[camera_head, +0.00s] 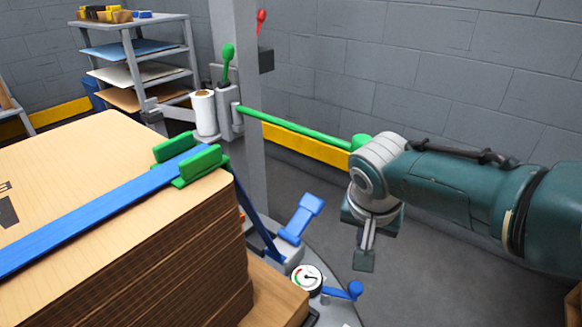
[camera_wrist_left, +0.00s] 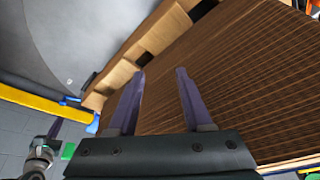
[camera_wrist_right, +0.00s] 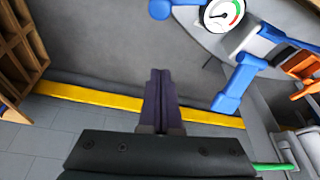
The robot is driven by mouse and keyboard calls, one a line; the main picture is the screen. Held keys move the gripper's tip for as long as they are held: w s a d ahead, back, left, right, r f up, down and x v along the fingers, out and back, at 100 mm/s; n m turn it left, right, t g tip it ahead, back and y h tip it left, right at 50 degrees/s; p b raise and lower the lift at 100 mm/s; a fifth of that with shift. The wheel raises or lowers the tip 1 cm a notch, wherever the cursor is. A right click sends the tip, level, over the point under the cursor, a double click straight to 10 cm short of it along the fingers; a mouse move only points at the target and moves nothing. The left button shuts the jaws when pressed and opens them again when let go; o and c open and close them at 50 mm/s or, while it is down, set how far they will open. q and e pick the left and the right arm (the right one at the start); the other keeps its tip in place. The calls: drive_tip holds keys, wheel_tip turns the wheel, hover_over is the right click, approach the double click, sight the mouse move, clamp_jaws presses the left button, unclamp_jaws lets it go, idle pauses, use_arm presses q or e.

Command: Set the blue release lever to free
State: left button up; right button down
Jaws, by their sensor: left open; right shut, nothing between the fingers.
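A small blue lever with a round knob (camera_head: 354,290) sticks out to the right beside the white gauge (camera_head: 307,279); its knob also shows at the top of the right wrist view (camera_wrist_right: 160,9). A larger blue handle (camera_head: 302,218) leans up and right behind the gauge; it shows in the right wrist view too (camera_wrist_right: 236,86). I cannot read any lever marking. My right gripper (camera_head: 364,262) points down, shut and empty, right of the larger handle and above and behind the small lever, touching neither. My left gripper (camera_wrist_left: 160,73) is open and empty beside the board stack, outside the head view.
A tall stack of brown sheets (camera_head: 200,275) with a blue strap (camera_head: 100,215) and green clamps fills the left. A grey post (camera_head: 248,90) and a long green bar (camera_head: 300,131) stand behind. A shelf (camera_head: 188,45) is at the back.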

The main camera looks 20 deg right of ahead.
use_arm(q)
drive_tip(key=p+v, duration=0.4)
drive_tip(key=v, duration=0.2)
drive_tip(key=shift+w, duration=0.2)
use_arm(e)
drive_tip(key=s+v, duration=0.1)
drive_tip(key=v, duration=0.6)
drive_tip(key=shift+s+a+f, duration=0.2)
drive_tip(key=shift+f, duration=0.1)
use_arm(q)
drive_tip(key=shift+a+r+p, duration=0.1)
drive_tip(key=shift+r+p, duration=0.1)
drive_tip(key=shift+p, duration=0.15)
use_arm(e)
drive_tip(key=shift+r, duration=0.1)
